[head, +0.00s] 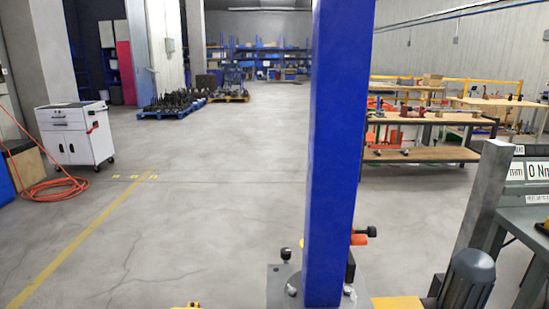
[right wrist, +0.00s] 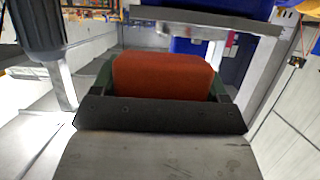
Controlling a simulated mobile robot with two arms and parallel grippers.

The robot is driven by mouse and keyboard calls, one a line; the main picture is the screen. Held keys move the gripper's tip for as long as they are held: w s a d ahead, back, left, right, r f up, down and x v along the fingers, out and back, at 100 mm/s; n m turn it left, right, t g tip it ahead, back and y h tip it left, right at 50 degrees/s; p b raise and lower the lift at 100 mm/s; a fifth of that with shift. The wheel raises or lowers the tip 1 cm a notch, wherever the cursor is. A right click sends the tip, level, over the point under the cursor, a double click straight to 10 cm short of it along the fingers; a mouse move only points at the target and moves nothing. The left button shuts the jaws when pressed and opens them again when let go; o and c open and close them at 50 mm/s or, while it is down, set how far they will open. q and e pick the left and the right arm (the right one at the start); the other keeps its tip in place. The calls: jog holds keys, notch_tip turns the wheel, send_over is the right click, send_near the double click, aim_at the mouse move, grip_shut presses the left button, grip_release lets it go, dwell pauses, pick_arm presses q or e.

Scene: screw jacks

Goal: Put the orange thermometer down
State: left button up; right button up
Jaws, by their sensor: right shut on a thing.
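In the right wrist view, an orange block-shaped body, which I take to be the orange thermometer (right wrist: 165,78), fills the space between the two dark green fingers of my right gripper (right wrist: 163,82). The gripper is shut on it. Only one broad orange face shows; the rest of the thermometer is hidden. In the head view, a small orange part with a black end (head: 359,239) shows just right of the blue column; I cannot tell if it is the same thing. My left gripper is not in view.
A blue column (head: 335,150) on a grey base plate blocks the middle of the head view. A white cabinet (head: 75,135) is at left. Open floor (head: 190,215) lies left of the column.

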notch_tip(320, 180, up, 6)
jog(key=p, duration=0.5)
jog(key=shift+f, duration=0.3)
jog(key=w+a+r+n+g+y, duration=0.35)
jog(key=a+r+n+y, duration=0.55)
jog(key=a, duration=0.4)
jog(key=shift+w+a+f+n+g+y, duration=0.15)
jog(key=shift+w+f+n+g+y, duration=0.6)
jog(key=shift+n+g, duration=0.75)
jog(key=shift+w+a+f+n+g+y, duration=0.2)
jog(key=shift+w+f+n+g+y, duration=0.35)
jog(key=shift+n+g+y, duration=0.65)
jog(key=shift+w+a+f+n+g+y, duration=0.15)
jog(key=shift+w+f+n+g+y, duration=0.5)
jog(key=shift+n+g, duration=1.1)
jog(key=shift+s+m+g, duration=0.2)
jog(key=shift+m+g, duration=0.1)
jog(key=shift+m, duration=0.05)
